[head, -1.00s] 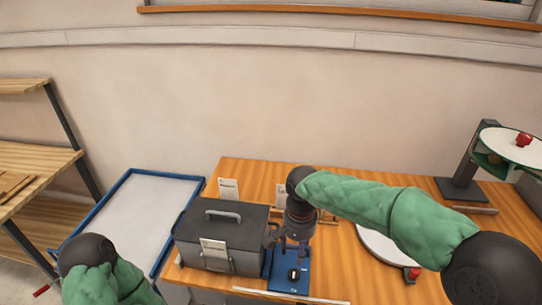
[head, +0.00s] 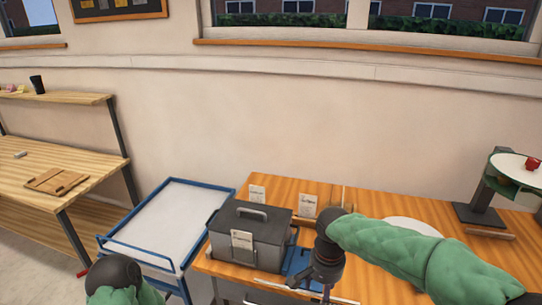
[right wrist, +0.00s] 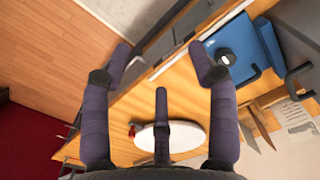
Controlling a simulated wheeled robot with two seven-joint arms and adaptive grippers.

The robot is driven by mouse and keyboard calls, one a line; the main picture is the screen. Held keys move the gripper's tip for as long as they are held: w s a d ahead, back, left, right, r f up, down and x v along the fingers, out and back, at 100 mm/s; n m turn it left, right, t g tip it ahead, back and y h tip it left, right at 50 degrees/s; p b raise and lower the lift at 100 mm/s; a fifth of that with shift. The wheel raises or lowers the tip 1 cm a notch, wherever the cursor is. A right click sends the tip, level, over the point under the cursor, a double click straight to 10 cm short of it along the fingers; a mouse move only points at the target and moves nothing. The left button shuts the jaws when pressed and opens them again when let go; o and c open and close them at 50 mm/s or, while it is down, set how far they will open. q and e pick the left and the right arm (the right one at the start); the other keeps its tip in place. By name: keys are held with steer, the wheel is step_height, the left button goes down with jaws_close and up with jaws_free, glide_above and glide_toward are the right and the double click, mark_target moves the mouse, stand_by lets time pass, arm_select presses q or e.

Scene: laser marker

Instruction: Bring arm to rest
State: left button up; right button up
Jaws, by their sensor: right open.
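My right arm, in a green padded sleeve, comes in from the right in the head view. Its dark wrist points down by the table's front edge, and the gripper (head: 325,292) is partly cut off by the bottom edge. In the right wrist view the right gripper (right wrist: 162,68) has its purple fingers spread with nothing between them. A blue base (head: 299,262) is beside the arm, partly hidden by it. The blue base also shows in the right wrist view (right wrist: 245,42) with a small black object (right wrist: 226,57) on it.
A grey lidded box (head: 262,222) stands on the wooden table (head: 375,205), left of the blue base. A blue-rimmed cart (head: 178,215) is to its left. A white round plate (head: 412,226) lies behind my right arm. A stand with a disc (head: 515,168) is at far right.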

steer(key=s+a+f+n+y, duration=0.1)
steer(key=a+f, duration=0.1)
steer(key=f, duration=0.8)
steer(key=s+a+f+n+y, duration=0.1)
steer(key=s+f+y, duration=0.1)
steer(key=f, duration=0.8)
arm_select(q)
steer(key=shift+w, duration=0.25)
arm_select(e)
steer(key=s+f+n, duration=0.1)
steer(key=s+f, duration=1.2)
steer(key=f, duration=0.3)
steer(key=shift+s+y, duration=0.2)
steer(key=shift+y, duration=0.2)
